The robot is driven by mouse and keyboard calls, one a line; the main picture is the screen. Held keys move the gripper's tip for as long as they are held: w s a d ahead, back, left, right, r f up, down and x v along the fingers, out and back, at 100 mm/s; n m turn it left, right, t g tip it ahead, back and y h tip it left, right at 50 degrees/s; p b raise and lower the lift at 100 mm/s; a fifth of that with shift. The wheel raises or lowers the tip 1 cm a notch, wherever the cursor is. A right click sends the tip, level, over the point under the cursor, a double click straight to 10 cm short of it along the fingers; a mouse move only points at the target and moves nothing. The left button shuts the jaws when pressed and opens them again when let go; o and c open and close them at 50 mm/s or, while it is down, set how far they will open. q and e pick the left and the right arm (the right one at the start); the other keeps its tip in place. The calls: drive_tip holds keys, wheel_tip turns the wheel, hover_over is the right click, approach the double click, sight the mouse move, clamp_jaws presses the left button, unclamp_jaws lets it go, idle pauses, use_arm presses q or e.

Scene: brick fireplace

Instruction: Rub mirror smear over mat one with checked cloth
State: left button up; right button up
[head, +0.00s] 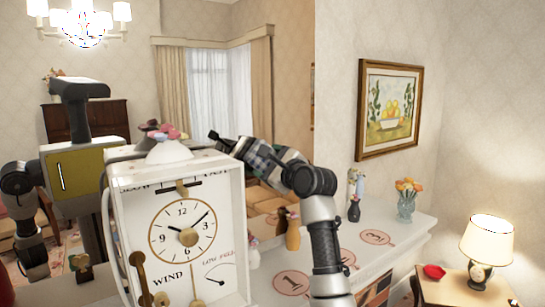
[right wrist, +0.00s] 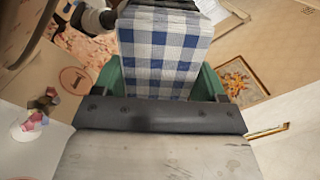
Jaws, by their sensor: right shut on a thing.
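My right gripper (head: 268,157) is shut on the blue and white checked cloth (head: 256,155), raised above the mantel shelf behind the clock. The cloth fills the upper middle of the right wrist view (right wrist: 165,45), between green finger parts. Mat one (head: 291,283) is a round pinkish mat marked 1, lying flat on the white shelf (head: 400,232), partly hidden by the clock and my arm. I cannot make out a smear. Whether the cloth touches the mirror is unclear. My left gripper cannot be made out.
A white clock (head: 183,232) stands large in front. Two more round mats, one (head: 348,258) by my arm and another (head: 375,237), lie on the shelf. A dark figurine vase (head: 354,208) and a glass flower vase (head: 406,205) stand behind. A lit lamp (head: 487,240) stands at right.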

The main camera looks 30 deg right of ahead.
sight(260, 166)
drive_tip(key=shift+w+d, duration=0.6)
drive_tip(key=shift+d, duration=3.65)
drive_tip(key=shift+s+a, duration=0.25)
drive_tip(key=shift+a, duration=1.7)
drive_tip(key=shift+s+a, duration=0.3)
drive_tip(key=shift+a, duration=1.65)
drive_tip(key=shift+s+a, duration=0.25)
drive_tip(key=shift+a, duration=1.7)
drive_tip(key=shift+s+d+f, duration=0.1)
drive_tip(key=shift+d, duration=0.05)
drive_tip(key=shift+s+d+f, duration=0.1)
drive_tip(key=shift+s+f, duration=0.05)
drive_tip(key=shift+s, duration=0.75)
drive_tip(key=shift+s+d+f, duration=0.1)
drive_tip(key=shift+s, duration=0.75)
drive_tip(key=shift+s+d+f, duration=0.1)
drive_tip(key=shift+s+f, duration=0.05)
drive_tip(key=shift+s, duration=0.75)
drive_tip(key=s, duration=0.2)
drive_tip(key=shift+s+d+f, duration=0.15)
drive_tip(key=shift+s+d, duration=0.05)
drive_tip(key=shift+s, duration=0.15)
